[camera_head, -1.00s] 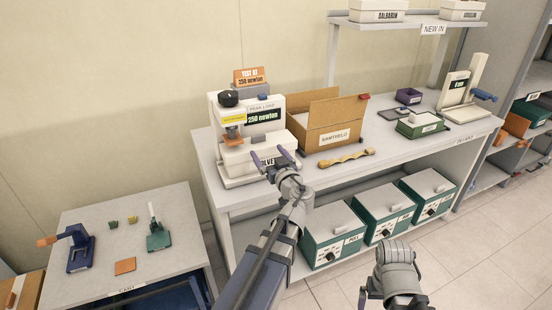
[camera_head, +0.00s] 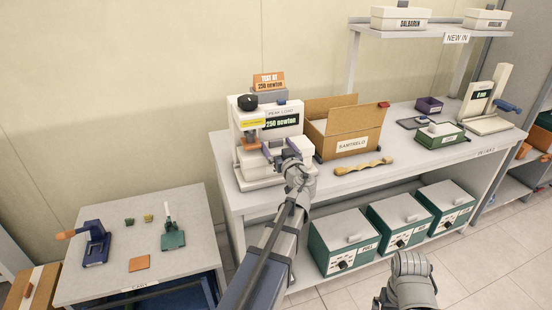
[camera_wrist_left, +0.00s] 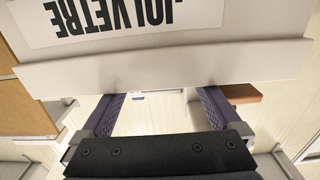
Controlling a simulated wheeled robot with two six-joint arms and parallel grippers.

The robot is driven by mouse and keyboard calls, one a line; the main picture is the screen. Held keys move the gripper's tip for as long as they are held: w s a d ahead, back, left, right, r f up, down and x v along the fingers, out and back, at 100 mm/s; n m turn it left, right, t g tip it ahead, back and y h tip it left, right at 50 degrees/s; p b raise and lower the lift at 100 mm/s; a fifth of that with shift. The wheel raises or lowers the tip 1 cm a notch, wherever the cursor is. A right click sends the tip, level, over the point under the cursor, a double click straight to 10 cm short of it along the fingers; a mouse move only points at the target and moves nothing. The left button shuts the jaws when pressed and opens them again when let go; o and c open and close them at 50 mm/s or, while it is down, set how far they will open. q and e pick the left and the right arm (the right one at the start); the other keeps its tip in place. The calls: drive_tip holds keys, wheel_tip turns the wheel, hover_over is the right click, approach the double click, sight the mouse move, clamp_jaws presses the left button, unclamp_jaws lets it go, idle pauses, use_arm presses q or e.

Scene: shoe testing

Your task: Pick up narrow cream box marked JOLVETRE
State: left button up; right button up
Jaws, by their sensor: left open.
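The narrow cream box (camera_wrist_left: 160,62) fills the top of the left wrist view, its black JOLVETRE lettering upside down on a white label. In the head view the box (camera_head: 303,148) stands at the front of the press-like tester, largely hidden by my left gripper (camera_head: 280,151). My left gripper is open, with its two purple fingers spread apart. In the left wrist view the fingertips (camera_wrist_left: 158,98) reach the box's lower picture edge, where the box hides their ends. I cannot tell whether they touch it.
The tester (camera_head: 247,116) stands close to the gripper. An open cardboard carton (camera_head: 345,143) and a tan dumbbell-shaped piece (camera_head: 363,166) lie to its right on the workbench (camera_head: 450,155). Green boxes (camera_head: 343,240) fill the lower shelf. A grey cart (camera_head: 110,275) stands at left.

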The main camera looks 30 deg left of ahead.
use_arm(q)
drive_tip(key=x, duration=0.4)
drive_tip(key=shift+w+a, duration=0.15)
drive_tip(key=shift+w, duration=0.05)
clamp_jaws()
idle(0.6)
